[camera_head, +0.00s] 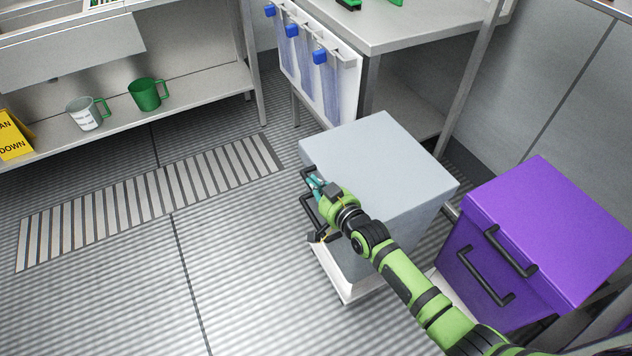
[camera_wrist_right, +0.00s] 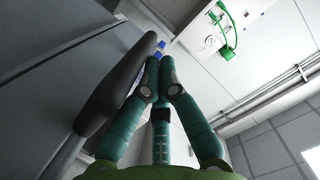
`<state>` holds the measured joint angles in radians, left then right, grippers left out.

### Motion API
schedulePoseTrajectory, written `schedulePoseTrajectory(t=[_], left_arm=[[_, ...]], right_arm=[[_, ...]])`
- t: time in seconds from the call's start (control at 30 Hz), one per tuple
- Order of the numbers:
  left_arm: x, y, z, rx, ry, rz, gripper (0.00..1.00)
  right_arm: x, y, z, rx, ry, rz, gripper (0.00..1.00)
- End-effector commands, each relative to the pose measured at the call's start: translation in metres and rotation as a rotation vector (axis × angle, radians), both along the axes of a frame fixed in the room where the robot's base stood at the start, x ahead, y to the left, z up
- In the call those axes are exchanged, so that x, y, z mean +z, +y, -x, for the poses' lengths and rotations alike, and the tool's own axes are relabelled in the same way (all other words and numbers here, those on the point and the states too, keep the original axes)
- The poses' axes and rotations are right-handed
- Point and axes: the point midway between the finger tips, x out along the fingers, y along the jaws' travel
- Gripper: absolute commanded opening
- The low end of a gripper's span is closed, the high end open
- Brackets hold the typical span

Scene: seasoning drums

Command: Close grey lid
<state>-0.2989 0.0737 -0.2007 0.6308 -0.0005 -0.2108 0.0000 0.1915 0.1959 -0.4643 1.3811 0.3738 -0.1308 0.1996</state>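The grey lid (camera_head: 375,155) covers the top of a grey drum (camera_head: 375,255) in the middle right of the head view. It looks flat on the drum, but my right arm hides part of the front seam. Black handles (camera_head: 309,204) show on the drum's left-facing front. My right gripper (camera_head: 314,183) is at this front, by the upper handle. In the right wrist view its green fingers (camera_wrist_right: 159,72) come together at the tips, with a dark handle bar (camera_wrist_right: 113,88) beside them on the left, not visibly between them. My left gripper is not in view.
A purple drum (camera_head: 545,225) with black handles stands close at right. A steel table (camera_head: 415,20) with a rack of blue-capped bags (camera_head: 318,70) is behind. A shelf at left holds a green mug (camera_head: 147,95) and a white mug (camera_head: 84,114). The floor at left is clear.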

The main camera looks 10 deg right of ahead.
Motion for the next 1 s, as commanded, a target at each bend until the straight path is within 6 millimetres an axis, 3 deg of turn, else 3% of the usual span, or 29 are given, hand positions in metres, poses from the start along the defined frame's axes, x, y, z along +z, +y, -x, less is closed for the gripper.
schedulePoseTrajectory(t=[0.47, 0.57, 0.77, 0.8, 1.0], left_arm=[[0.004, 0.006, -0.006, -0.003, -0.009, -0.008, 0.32], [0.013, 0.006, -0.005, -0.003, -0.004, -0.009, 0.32], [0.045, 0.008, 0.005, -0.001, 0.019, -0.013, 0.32], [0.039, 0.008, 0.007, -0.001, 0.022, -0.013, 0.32], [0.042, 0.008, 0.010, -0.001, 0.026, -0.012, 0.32]], right_arm=[[-0.002, 0.001, 0.002, 0.002, 0.013, 0.002, 0.00], [0.010, 0.001, 0.000, 0.002, 0.011, 0.001, 0.00], [0.051, -0.001, -0.008, -0.002, 0.001, 0.000, 0.00], [0.041, -0.006, 0.005, -0.002, 0.008, -0.001, 0.00], [0.052, -0.022, 0.044, -0.003, 0.003, 0.000, 0.00]])
